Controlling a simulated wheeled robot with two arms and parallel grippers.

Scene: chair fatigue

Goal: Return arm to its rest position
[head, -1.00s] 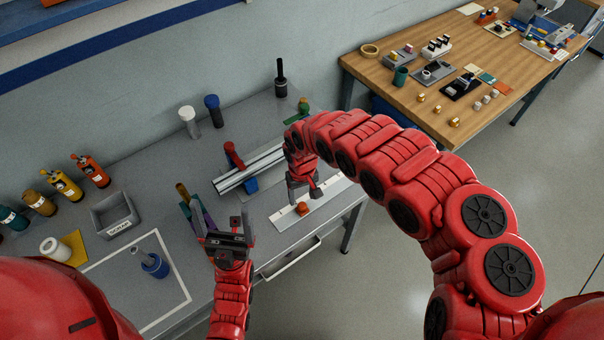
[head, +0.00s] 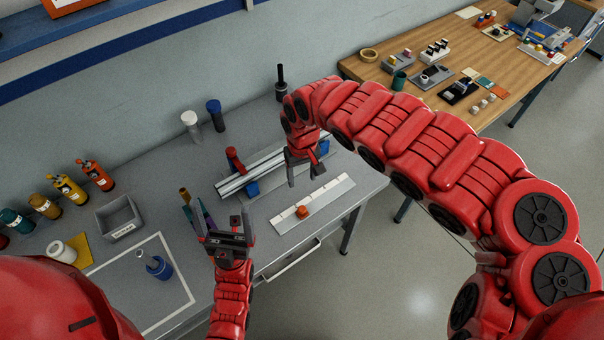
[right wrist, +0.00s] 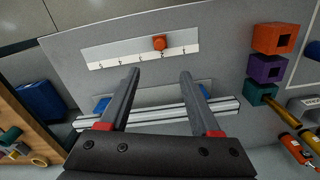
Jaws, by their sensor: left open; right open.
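My right gripper (head: 304,172) is open and empty in the head view, raised above the grey bench between the aluminium rail and the white marked strip (head: 332,193). In the right wrist view its two fingers (right wrist: 158,85) are apart with nothing between them. An orange block (head: 303,212) sits on the strip, clear of the gripper; it also shows in the right wrist view (right wrist: 159,43). My left gripper (head: 227,224) is open at the bench's front, its fingers pointing up beside the purple and green holders (head: 198,213). I cannot tell whether it touches them.
The aluminium rail (head: 235,183) with a red-topped clamp lies behind. A grey bin (head: 118,216), several bottles (head: 70,188) and a blue-based post (head: 158,266) stand at left. A wooden table (head: 400,60) with small parts stands back right. A floor gap separates the tables.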

